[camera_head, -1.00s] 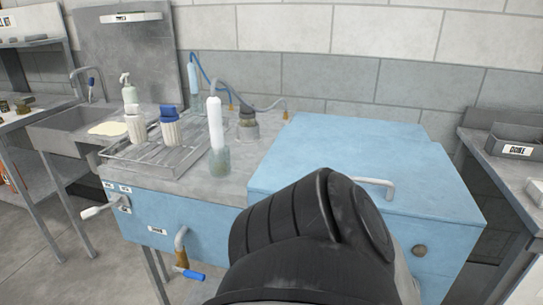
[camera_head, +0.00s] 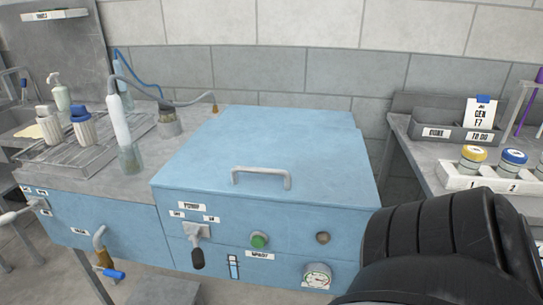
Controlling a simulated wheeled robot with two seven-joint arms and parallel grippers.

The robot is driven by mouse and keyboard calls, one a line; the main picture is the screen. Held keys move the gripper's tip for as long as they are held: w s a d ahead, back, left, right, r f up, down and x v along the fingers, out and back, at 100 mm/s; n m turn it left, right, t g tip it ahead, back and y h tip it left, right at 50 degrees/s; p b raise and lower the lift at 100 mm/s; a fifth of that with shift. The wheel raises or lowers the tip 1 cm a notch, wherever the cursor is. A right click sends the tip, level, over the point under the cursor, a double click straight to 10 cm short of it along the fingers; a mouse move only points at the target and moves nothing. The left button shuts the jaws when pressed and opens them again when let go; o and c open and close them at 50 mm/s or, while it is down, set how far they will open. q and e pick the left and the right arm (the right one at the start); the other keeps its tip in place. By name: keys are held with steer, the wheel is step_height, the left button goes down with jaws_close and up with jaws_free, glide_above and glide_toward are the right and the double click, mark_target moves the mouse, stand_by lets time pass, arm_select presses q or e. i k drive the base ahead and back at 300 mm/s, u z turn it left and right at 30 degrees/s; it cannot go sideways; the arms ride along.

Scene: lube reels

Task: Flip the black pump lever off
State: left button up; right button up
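The pump lever (camera_head: 197,256) has a black grip and hangs down from a grey mount on the front of the blue cabinet (camera_head: 270,160). A label plate sits above it, with two small labels at its left and right; their print is too small to read surely. The black grip points down and slightly right. A black arm part of mine fills the lower right of the head view, apart from the lever. Neither gripper's fingers show.
A green button (camera_head: 259,240), a gauge (camera_head: 317,275) and a handle (camera_head: 261,178) are on the cabinet. Another lever with a white grip (camera_head: 15,216) is at far left, near a blue-handled tap (camera_head: 113,273). Bottles stand on a rack at left. A side bench (camera_head: 430,150) holds trays and capped jars.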

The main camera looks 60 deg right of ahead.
mark_target(199, 262)
steer(key=z, duration=1.2)
steer(key=i, duration=0.5)
steer(key=z, duration=1)
steer(key=k, duration=0.8)
steer(key=u, duration=0.55)
steer(key=i, duration=0.55)
steer(key=u, duration=0.05)
